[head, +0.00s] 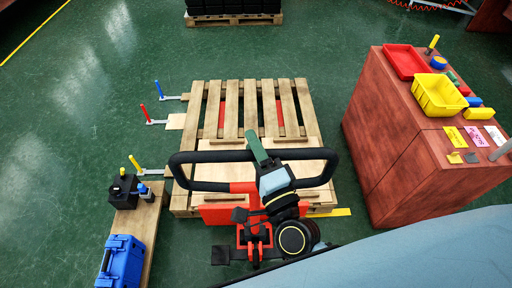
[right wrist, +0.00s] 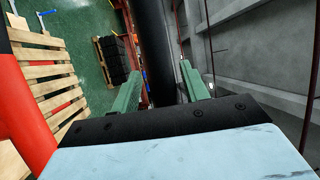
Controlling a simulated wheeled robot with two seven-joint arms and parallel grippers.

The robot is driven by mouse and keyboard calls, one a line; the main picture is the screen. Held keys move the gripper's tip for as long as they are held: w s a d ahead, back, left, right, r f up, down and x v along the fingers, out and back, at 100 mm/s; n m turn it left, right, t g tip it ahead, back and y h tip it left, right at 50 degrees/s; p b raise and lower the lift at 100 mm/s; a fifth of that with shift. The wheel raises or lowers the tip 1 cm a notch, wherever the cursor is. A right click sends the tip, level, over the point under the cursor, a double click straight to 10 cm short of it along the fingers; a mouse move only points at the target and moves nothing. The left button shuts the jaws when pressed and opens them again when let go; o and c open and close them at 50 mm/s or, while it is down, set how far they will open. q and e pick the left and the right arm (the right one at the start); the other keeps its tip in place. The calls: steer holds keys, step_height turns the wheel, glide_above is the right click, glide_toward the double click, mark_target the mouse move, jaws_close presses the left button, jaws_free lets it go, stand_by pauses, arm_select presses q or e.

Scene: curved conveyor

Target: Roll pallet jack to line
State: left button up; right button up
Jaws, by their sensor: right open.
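The pallet jack (head: 238,214) is red with a wide black loop handle (head: 330,165). It stands in front of a wooden pallet (head: 200,152); its forks are mostly hidden under the slats, with red showing through the gaps. My right gripper (head: 257,146) is over the middle of the handle's far bar. In the right wrist view its two green fingers (right wrist: 160,72) are apart, with the black handle bar (right wrist: 152,35) running between them. I cannot tell whether they touch it. The jack's red part (right wrist: 22,100) shows at left. My left gripper is out of view.
A reddish cabinet (head: 395,150) with a red tray (head: 405,61) and yellow bin (head: 438,95) stands at right. A wooden plank (head: 146,225) with a blue case (head: 121,261) lies at left. Another loaded pallet (head: 233,19) is at the back. Green floor (head: 80,110) is clear at left.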

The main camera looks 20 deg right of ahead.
steer(key=shift+s+d+f, duration=0.1)
steer(key=shift+s+f, duration=0.15)
steer(key=shift+s, duration=0.2)
steer(key=b+v, duration=0.3)
steer(key=v, duration=0.9)
steer(key=shift+s+f, duration=0.1)
steer(key=shift+s, duration=0.05)
